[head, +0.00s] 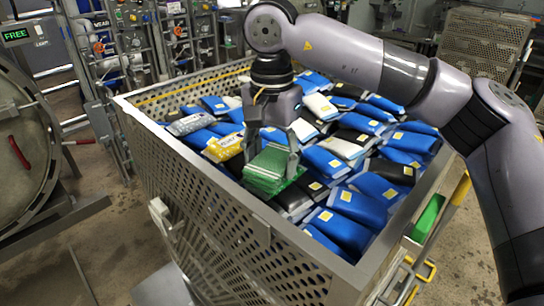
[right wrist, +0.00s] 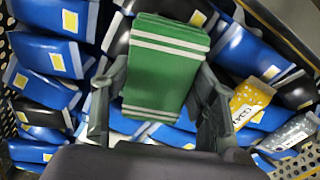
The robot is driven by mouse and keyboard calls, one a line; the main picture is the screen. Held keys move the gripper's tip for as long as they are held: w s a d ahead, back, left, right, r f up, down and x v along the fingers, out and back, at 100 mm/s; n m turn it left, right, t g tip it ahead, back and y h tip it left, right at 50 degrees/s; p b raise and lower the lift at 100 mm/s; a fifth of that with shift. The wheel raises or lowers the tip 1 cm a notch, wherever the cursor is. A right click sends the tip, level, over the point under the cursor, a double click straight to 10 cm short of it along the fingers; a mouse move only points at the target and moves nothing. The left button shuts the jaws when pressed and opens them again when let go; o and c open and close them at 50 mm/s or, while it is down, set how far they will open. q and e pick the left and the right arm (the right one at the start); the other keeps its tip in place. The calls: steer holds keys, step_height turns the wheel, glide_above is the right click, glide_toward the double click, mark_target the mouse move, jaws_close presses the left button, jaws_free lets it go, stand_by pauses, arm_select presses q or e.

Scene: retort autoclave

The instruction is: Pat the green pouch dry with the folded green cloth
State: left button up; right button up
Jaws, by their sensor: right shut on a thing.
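The folded green cloth (head: 270,170) has white stripes and several layers. My right gripper (head: 272,148) is shut on it, over the pouches in the perforated metal crate. The right wrist view shows the cloth (right wrist: 165,65) between the two fingers (right wrist: 158,92), lying flat above blue and black pouches. I cannot make out a green pouch among the pouches in either view; the cloth and gripper hide what lies beneath them. Whether the cloth touches the pouches below I cannot tell. My left gripper is not in view.
The crate (head: 225,215) is filled with blue, black and white pouches, many with pale yellow labels. A yellow patterned pouch (head: 225,147) and a grey patterned one (head: 189,123) lie left of my gripper. A green panel (head: 427,218) sits at the crate's right end. A round vessel door (head: 22,150) stands left.

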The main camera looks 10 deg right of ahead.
steer(key=shift+f+b, duration=0.3)
steer(key=shift+f, duration=0.15)
stand_by(1.1)
steer(key=shift+r+p, duration=2.55)
steer(key=shift+r, duration=1.05)
